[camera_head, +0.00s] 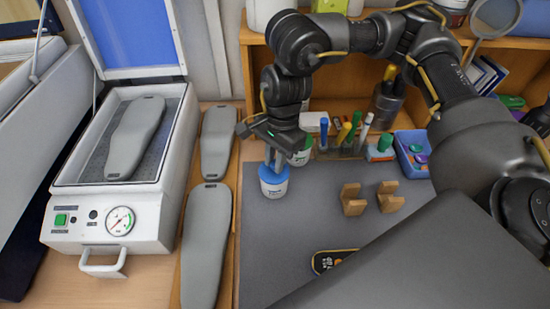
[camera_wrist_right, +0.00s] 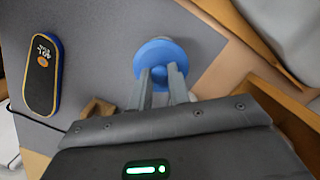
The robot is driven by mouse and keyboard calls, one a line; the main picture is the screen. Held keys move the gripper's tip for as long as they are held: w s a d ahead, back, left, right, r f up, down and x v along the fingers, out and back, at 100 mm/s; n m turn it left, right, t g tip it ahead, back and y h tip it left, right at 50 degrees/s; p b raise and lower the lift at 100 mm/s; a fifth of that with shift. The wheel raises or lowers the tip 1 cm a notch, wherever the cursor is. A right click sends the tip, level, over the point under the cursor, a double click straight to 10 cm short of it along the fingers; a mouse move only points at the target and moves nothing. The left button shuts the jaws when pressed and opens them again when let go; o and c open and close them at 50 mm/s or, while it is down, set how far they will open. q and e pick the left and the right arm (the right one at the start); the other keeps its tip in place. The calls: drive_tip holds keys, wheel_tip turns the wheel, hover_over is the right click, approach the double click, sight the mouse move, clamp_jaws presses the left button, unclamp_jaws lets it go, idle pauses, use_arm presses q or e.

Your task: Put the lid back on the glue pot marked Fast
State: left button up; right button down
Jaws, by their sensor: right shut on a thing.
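A white glue pot (camera_head: 273,189) with a dark label stands on the grey mat; I cannot read its label. A blue lid (camera_head: 270,173) is at the top of this pot, and from here it looks seated or nearly so. My right gripper (camera_head: 275,160) points down over it and is shut on the lid. In the right wrist view the fingers (camera_wrist_right: 163,75) close on the raised middle of the blue lid (camera_wrist_right: 158,50), which hides the pot below. A second pot (camera_head: 301,154) with green on it stands just behind, partly hidden by my gripper. My left gripper is not in view.
Wooden blocks (camera_head: 353,199) and a dark oval object with a yellow rim (camera_head: 333,260) lie on the mat (camera_head: 290,235). Pens and a blue bin (camera_head: 411,153) stand behind. Grey insole shapes (camera_head: 205,245) and a press with a gauge (camera_head: 120,221) are on the left.

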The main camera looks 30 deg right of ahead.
drive_tip(key=c, duration=0.7)
unclamp_jaws()
drive_tip(key=shift+c, duration=0.2)
drive_tip(key=shift+r, duration=0.15)
drive_tip(key=shift+r+p, duration=2.6)
drive_tip(key=shift+r, duration=0.75)
clamp_jaws()
